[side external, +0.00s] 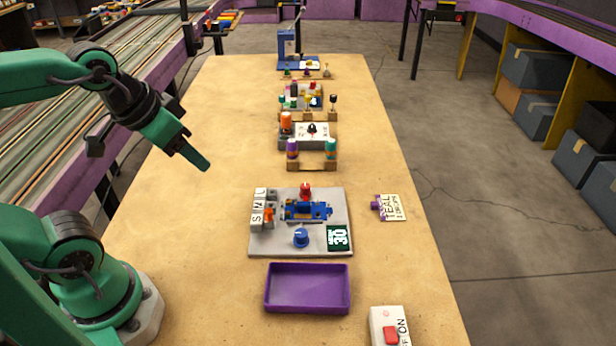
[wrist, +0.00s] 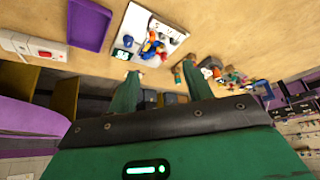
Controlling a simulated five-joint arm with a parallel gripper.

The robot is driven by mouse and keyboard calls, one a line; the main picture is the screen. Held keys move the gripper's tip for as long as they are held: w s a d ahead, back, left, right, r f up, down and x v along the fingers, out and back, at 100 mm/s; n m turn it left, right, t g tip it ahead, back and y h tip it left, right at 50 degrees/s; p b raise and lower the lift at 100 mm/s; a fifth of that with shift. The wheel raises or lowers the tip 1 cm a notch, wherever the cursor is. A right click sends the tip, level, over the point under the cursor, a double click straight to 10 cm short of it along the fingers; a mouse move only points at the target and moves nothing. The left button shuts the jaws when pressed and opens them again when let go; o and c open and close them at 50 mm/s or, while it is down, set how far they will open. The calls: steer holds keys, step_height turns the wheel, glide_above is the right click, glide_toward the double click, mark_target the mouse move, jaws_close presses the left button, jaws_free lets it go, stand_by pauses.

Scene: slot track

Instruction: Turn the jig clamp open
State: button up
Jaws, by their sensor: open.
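The jig is a grey plate (side external: 270,246) on the table's middle. It bears a blue clamp-like body (side external: 318,211) with a red knob (side external: 305,191) behind it and a blue dial (side external: 301,238) in front. Which part turns the clamp I cannot tell for sure. The plate also shows at the top of the wrist view (wrist: 136,20), with the blue and red parts small on it. My gripper (side external: 206,165) hangs above the table, left of and behind the jig, apart from it. Its two fingers are spread and empty in the wrist view (wrist: 159,84).
A purple tray (side external: 307,308) is in front, a switch box (side external: 381,318) front right, a tag (side external: 392,207) to the right. Several fixtures (side external: 312,155) stand behind.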

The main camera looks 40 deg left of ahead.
steer(key=shift+w+r+m, duration=0.2)
steer(key=shift+w+m, duration=0.1)
steer(key=shift+w, duration=0.35)
steer(key=m+g, duration=0.6)
steer(key=m, duration=0.5)
glide_above(306, 186)
step_height(306, 186, down, 14)
steer(key=shift+s+f, duration=0.1)
steer(key=shift+s, duration=0.05)
steer(key=shift+f, duration=0.2)
steer(key=shift+f, duration=0.15)
steer(key=shift+f, duration=3.75)
jaws_close()
